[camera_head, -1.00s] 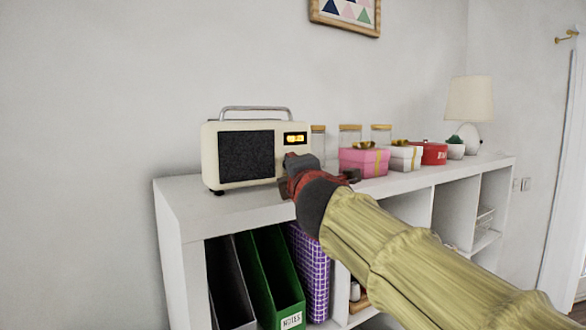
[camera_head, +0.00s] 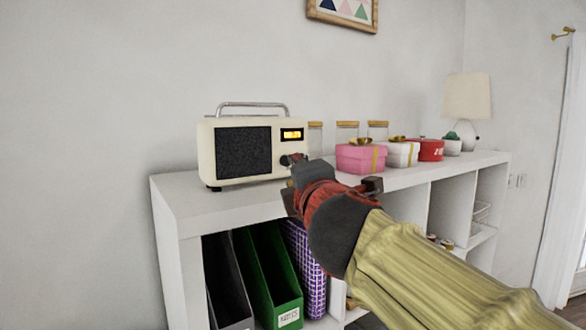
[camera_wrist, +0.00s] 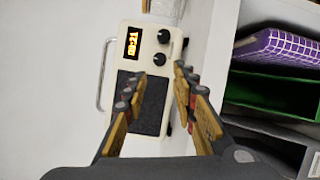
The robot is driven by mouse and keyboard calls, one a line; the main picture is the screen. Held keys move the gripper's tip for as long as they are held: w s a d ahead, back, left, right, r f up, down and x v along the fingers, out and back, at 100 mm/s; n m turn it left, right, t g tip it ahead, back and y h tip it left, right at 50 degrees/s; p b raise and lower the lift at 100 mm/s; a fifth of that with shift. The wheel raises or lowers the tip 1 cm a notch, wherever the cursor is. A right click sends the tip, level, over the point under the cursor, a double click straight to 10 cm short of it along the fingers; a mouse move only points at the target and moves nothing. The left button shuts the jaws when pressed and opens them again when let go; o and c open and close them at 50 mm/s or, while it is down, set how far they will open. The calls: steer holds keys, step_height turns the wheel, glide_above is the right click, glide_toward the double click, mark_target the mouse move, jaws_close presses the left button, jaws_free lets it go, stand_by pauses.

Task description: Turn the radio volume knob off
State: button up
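The cream radio (camera_head: 207,152) stands on the white cabinet top, with a dark speaker grille and a lit display (camera_head: 292,135). In the wrist view the radio (camera_wrist: 124,60) appears turned sideways, with two black knobs beside its display: one knob (camera_wrist: 163,36) farther from the grille and one knob (camera_wrist: 158,59) nearer it. No label shows which sets the volume. My gripper (camera_head: 296,163) is in front of the radio's lower right front, partly hiding it. In the wrist view my gripper (camera_wrist: 159,77) has its fingers apart, with nothing between them, pointing towards the knobs. I see no contact.
A pink gift box (camera_head: 355,160), a white gift box (camera_head: 400,155), a red tin (camera_head: 430,150) and cork-lidded jars stand right of the radio. A lamp (camera_head: 468,97) is at the far end. File holders fill the cubby below. The cabinet's front left top (camera_head: 210,212) is clear.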

steer(key=shift+s+d+f, duration=0.1)
steer(key=shift+s+d, duration=0.05)
steer(key=shift+s, duration=0.55)
steer(key=shift+s+d, duration=0.1)
steer(key=shift+s, duration=0.6)
steer(key=s+d+f+m+g+h, duration=0.1)
steer(key=s+d+f+m+g, duration=0.2)
steer(key=f, duration=0.5)
steer(key=s+d+f+m+g+h, duration=0.1)
steer(key=d+f+m+h, duration=0.15)
steer(key=f+m, duration=0.4)
steer(key=s+d+f+m+g+h, duration=0.1)
steer(key=s+d+f+m+g, duration=0.2)
steer(key=f, duration=0.6)
steer(key=s+d+f+m+g, duration=0.1)
steer(key=s+d+f+m, duration=0.2)
steer(key=s+f, duration=0.3)
steer(key=s+d+f+m+g, duration=0.2)
steer(key=s+d+f+m, duration=0.1)
steer(key=s+f, duration=0.3)
steer(key=s+d+f+m+g+y, duration=0.1)
steer(key=s+d+f+m+g, duration=0.1)
steer(key=s+f, duration=0.4)
steer(key=shift+s+d+f+m, duration=0.3)
steer(key=shift+d+f+m, duration=0.1)
steer(key=shift+d+m, duration=0.6)
steer(key=shift+a, duration=0.1)
